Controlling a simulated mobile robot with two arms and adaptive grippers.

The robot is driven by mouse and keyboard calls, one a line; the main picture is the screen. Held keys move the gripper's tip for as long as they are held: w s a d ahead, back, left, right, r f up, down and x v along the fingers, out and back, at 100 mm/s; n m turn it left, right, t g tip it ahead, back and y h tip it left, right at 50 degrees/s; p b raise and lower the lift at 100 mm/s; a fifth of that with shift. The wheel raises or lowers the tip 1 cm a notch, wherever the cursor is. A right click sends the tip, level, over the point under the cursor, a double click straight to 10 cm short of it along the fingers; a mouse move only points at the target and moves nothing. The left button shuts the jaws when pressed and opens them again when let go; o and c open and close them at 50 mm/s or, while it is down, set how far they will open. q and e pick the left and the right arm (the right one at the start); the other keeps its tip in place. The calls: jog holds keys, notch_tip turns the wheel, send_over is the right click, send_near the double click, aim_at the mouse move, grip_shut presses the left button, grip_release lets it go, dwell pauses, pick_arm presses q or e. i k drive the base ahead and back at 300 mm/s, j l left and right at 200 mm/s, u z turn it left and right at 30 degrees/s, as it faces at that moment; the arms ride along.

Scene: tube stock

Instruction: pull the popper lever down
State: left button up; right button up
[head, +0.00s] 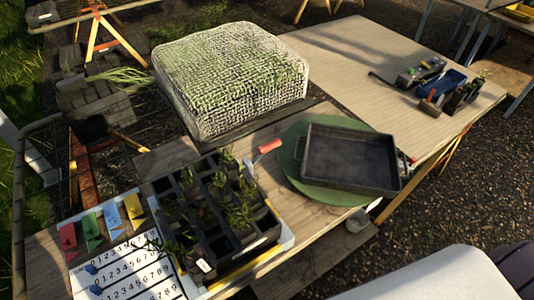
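A lever with a red grip (269,146) sticks out between the black cell tray and the green disc, near the middle of the head view. I take it for the popper lever; its red end points up and to the right. Its lower part is hidden behind the seedlings, and I cannot tell what it is fixed to. The black cell tray (215,246) with several seedlings stands just to its left. Neither of my grippers shows in the head view.
A dark rectangular pan (349,160) lies on a green disc (292,170) right of the lever. A large mesh-covered block (229,80) stands behind. A number chart (125,270) and coloured tags (110,219) lie left. Tools (430,85) sit on the far table.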

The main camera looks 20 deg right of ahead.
aim_at(263, 150)
jog(key=l+u, duration=0.15)
jog(key=l, duration=0.3)
jog(key=k+l+u, duration=0.2)
jog(key=l, duration=0.25)
jog(key=l+u, duration=0.15)
jog(key=l, duration=0.3)
